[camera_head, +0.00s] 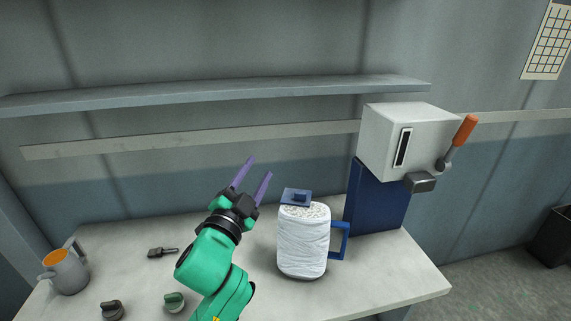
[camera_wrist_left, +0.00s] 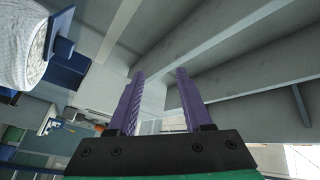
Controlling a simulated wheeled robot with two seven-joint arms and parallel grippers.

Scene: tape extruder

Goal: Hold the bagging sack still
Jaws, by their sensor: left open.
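The bagging sack (camera_head: 303,243) is a white, wrapped-looking container standing upright on the table, with a blue lid piece on top and a blue handle on its right side. Part of the white sack (camera_wrist_left: 22,42) also shows at the upper left of the left wrist view. My left gripper (camera_head: 260,166) is left of the sack and raised above the table, its two purple fingers apart and empty. The fingers also show apart in the left wrist view (camera_wrist_left: 160,75), with nothing between them. The gripper does not touch the sack. My right gripper is not in view.
A white and blue machine (camera_head: 395,140) with an orange lever stands behind the sack to the right. A grey jug (camera_head: 70,275), a small dark tool (camera_head: 162,253) and two knobs lie on the left of the table. A shelf (camera_head: 220,94) runs along the wall above.

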